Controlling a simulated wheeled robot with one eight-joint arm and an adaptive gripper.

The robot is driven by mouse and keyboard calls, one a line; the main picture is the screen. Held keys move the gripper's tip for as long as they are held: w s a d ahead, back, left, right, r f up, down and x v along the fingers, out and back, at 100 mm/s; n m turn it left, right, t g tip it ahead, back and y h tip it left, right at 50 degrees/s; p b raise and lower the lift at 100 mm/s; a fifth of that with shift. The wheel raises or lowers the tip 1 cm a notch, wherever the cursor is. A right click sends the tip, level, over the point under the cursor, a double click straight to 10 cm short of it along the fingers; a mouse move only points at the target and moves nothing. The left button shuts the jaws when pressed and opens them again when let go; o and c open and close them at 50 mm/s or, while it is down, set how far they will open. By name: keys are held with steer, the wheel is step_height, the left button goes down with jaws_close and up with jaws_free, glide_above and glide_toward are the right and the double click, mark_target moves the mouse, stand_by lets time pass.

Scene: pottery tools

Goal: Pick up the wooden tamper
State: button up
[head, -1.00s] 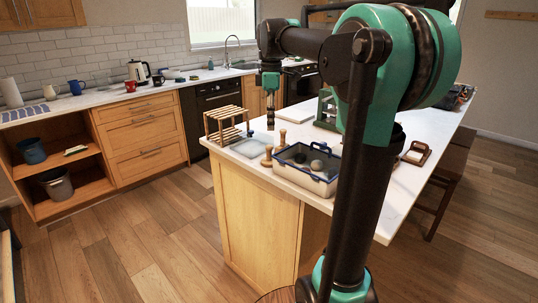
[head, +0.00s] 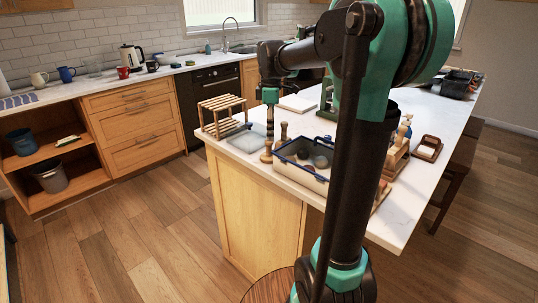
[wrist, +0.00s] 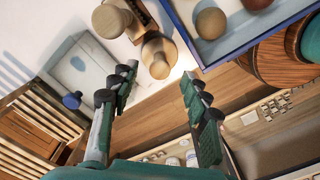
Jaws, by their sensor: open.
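Two turned wooden pieces with knobbed handles stand close together on the white countertop. In the head view one (head: 267,152) is in front and the other (head: 283,133) is just behind it. In the wrist view they show from above as a nearer piece (wrist: 158,57) and a farther piece (wrist: 110,20). Either looks like a wooden tamper; I cannot tell which is meant. My gripper (wrist: 157,80) is open with nothing between its fingers, above the counter's edge beside the nearer piece. In the head view my gripper (head: 270,122) hangs over the two pieces, its fingertips hard to make out.
A blue-rimmed bin (head: 301,170) with round lumps stands right of the pieces. A slatted wooden rack (head: 221,117) and a pale translucent slab (head: 246,142) lie to the left. Further tools crowd the right of the bin. The counter's front edge is close.

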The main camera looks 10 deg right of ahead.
mark_target(269, 155)
steer(key=shift+a+f, duration=0.15)
steer(key=shift+f, duration=1.75)
steer(key=shift+a+f, duration=0.1)
steer(key=shift+f, duration=1.8)
steer(key=shift+c, duration=0.6)
jaws_close()
